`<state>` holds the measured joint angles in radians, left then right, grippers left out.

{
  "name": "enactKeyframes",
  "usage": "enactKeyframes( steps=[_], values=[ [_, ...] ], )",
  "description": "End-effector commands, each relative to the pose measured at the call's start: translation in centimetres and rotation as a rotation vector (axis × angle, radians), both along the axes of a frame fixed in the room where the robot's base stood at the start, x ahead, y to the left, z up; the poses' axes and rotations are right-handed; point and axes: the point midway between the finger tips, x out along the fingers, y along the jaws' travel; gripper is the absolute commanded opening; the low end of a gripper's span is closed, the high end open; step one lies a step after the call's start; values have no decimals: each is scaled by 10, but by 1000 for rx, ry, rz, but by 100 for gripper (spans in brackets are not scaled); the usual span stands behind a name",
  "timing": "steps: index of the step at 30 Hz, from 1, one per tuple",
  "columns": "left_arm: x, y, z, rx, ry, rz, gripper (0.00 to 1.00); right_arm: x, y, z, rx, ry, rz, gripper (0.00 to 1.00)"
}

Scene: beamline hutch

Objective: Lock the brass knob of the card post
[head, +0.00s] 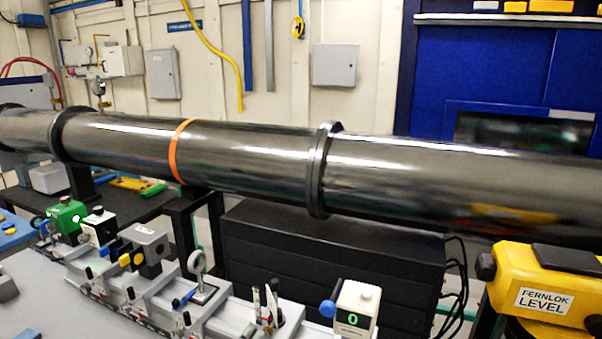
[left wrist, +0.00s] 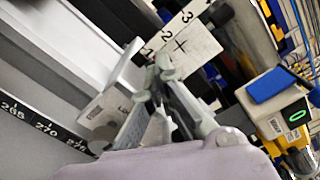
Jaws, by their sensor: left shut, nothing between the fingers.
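In the left wrist view my left gripper (left wrist: 163,70) is shut with nothing between its fingers. A white card (left wrist: 190,38) with a cross and the numbers 1, 2 and 3 lies behind the fingertips, partly hidden by them. I cannot tell whether the fingers touch the card or its post. In the head view a thin pale upright piece (head: 272,300) on the rail, seen nearly edge-on, may be the card post. I cannot pick out the brass knob in either view. My left gripper is not clear in the head view; my right gripper is not seen.
A white box (head: 358,305) with a green 0 and a blue knob stands right of the pale piece. A ring mount (head: 197,262) and a grey box (head: 148,243) stand left. A large dark pipe (head: 250,155) crosses behind; a yellow level (head: 540,285) is at right.

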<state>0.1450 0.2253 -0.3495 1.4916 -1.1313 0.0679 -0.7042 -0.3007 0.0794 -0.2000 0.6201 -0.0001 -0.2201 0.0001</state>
Motion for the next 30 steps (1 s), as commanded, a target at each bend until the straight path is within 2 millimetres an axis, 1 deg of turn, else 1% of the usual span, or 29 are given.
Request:
enactKeyframes(
  steps=[1, 16, 30],
  values=[
    [3, -2, 7, -6, -11, 1, 0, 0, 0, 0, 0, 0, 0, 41],
    [1, -7, 8, -7, -12, -4, 0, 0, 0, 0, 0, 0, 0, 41],
    [-2, -14, 16, -10, -13, -10, 0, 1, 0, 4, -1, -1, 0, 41]
  ],
)
